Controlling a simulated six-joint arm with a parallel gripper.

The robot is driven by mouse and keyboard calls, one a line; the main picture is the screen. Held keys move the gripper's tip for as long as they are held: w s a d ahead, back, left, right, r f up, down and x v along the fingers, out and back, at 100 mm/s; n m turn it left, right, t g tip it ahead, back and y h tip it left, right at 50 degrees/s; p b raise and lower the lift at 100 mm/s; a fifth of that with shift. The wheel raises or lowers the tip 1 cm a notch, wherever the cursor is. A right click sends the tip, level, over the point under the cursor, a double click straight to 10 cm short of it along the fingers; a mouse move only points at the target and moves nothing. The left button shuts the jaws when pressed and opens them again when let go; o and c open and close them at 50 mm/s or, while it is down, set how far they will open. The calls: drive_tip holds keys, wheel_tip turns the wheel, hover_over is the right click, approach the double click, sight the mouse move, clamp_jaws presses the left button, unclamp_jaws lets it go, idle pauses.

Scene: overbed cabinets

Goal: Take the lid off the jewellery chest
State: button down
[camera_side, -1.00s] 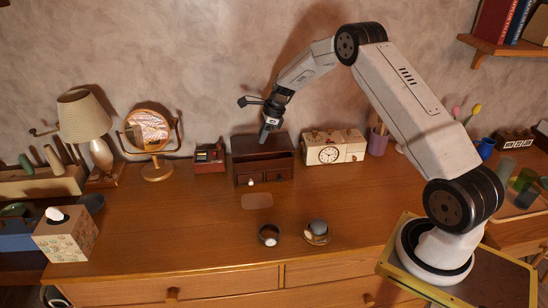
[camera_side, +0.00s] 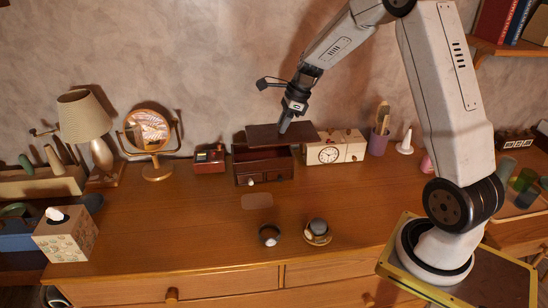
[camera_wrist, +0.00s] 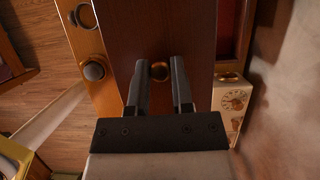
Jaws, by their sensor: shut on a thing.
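The jewellery chest (camera_side: 262,174) is a dark brown box at the back middle of the dresser, its top uncovered on the visible side. Its lid (camera_side: 262,136), a flat dark brown board, is held above it and shifted to the right, over part of the clock box. My gripper (camera_side: 284,127) is above the lid. In the wrist view the fingers of my gripper (camera_wrist: 160,73) stand on both sides of the lid's round knob (camera_wrist: 160,71), shut on it. The lid (camera_wrist: 162,25) fills the middle there, and the chest's reddish interior (camera_wrist: 228,28) shows beside it.
The cream clock box (camera_side: 347,147) stands close to the chest's right. A small red-brown box (camera_side: 209,159) and a round mirror (camera_side: 149,131) are to its left. A dark ring-like dish (camera_side: 269,235) and a cup on a saucer (camera_side: 317,232) are in front. The dresser's left middle is clear.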

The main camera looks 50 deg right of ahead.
sight(285, 140)
drive_tip(key=shift+s+a+r, duration=0.15)
drive_tip(key=shift+s+r, duration=0.1)
drive_tip(key=shift+s, duration=0.3)
drive_tip(key=shift+s+a+r, duration=0.2)
drive_tip(key=shift+s+r, duration=0.05)
drive_tip(key=shift+s, duration=0.35)
drive_tip(key=shift+s+a+r, duration=0.15)
drive_tip(key=shift+s+r, duration=0.1)
drive_tip(key=shift+s, duration=0.3)
drive_tip(key=shift+s+a+f, duration=0.25)
drive_tip(key=shift+a+f, duration=0.05)
drive_tip(key=shift+a, duration=0.1)
drive_tip(key=s+a+f, duration=0.8)
drive_tip(key=s+f, duration=0.1)
drive_tip(key=s, duration=0.4)
drive_tip(key=shift+a, duration=0.35)
